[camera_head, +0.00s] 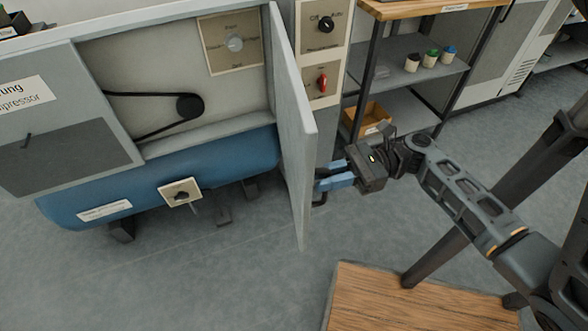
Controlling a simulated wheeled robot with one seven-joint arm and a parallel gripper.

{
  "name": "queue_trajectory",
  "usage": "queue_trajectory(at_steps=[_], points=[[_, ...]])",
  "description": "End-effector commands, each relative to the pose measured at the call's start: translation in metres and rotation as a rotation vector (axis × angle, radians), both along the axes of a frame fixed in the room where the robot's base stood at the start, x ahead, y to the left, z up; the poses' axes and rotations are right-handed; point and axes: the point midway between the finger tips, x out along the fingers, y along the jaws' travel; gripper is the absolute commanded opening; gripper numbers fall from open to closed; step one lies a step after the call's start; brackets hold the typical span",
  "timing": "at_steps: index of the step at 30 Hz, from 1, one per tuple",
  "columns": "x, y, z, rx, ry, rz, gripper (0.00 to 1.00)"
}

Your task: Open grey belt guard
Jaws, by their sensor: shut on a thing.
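The grey belt guard (297,130) stands swung out from the compressor housing and shows almost edge-on. Behind it the black belt (140,95) and its pulley (190,106) are exposed in the housing opening. My gripper (328,184) is at the right face of the guard, its blue fingers shut on the dark guard handle (320,199). The fingers partly hide the handle, so its full shape cannot be told.
The blue compressor tank (200,163) lies below the opening, with a small switch plate (180,193) in front. A control column (320,50) and a shelf with jars (430,60) stand behind my gripper. A wooden surface (410,300) is at the bottom. Floor left of it is clear.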

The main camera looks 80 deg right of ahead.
Motion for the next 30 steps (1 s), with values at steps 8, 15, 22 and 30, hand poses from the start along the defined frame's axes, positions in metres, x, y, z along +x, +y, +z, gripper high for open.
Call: queue_trajectory(at_steps=[8,15,22,30], points=[[-0.024,-0.015,-0.002,0.000,0.005,-0.009,0.00],[-0.027,-0.017,-0.003,0.001,0.003,-0.008,0.00],[-0.027,-0.016,-0.003,0.001,0.003,-0.007,0.00],[-0.026,-0.016,-0.001,0.001,0.000,-0.005,0.36]])
